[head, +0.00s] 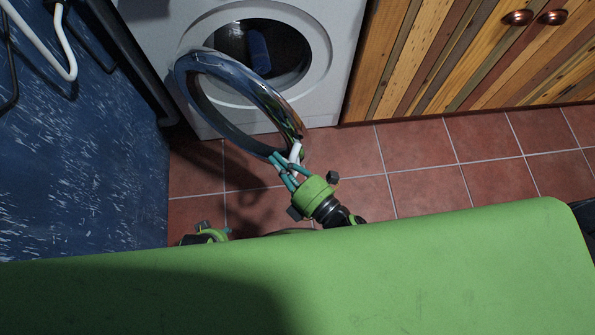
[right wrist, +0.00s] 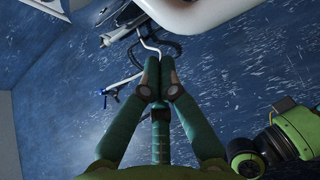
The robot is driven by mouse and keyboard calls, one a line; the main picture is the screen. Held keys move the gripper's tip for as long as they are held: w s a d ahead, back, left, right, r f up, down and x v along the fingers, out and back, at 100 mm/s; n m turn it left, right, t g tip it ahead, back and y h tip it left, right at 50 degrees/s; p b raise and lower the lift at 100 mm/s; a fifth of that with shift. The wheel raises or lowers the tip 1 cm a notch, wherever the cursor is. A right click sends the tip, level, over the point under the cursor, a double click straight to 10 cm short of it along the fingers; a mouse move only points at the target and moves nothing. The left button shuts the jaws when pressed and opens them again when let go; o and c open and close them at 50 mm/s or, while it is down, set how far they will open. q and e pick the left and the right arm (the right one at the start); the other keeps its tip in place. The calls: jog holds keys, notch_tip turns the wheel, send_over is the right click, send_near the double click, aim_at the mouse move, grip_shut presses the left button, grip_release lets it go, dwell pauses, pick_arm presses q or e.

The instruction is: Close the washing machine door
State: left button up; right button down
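The white washing machine (head: 345,60) stands at the top of the head view. Its round chrome-rimmed door (head: 215,112) is open, swung out from the opening (head: 285,60) towards the lower left.
A blue object (head: 259,50) lies inside the drum. A blue speckled wall (head: 80,150) with pipes bounds the left side. A striped wooden cabinet (head: 450,60) stands right of the machine. The red tiled floor (head: 430,160) is clear. A white rounded fixture (right wrist: 215,12) tops the right wrist view.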

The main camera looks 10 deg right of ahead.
jog(key=shift+w+d, duration=1.3)
jog(key=shift+w, duration=0.3)
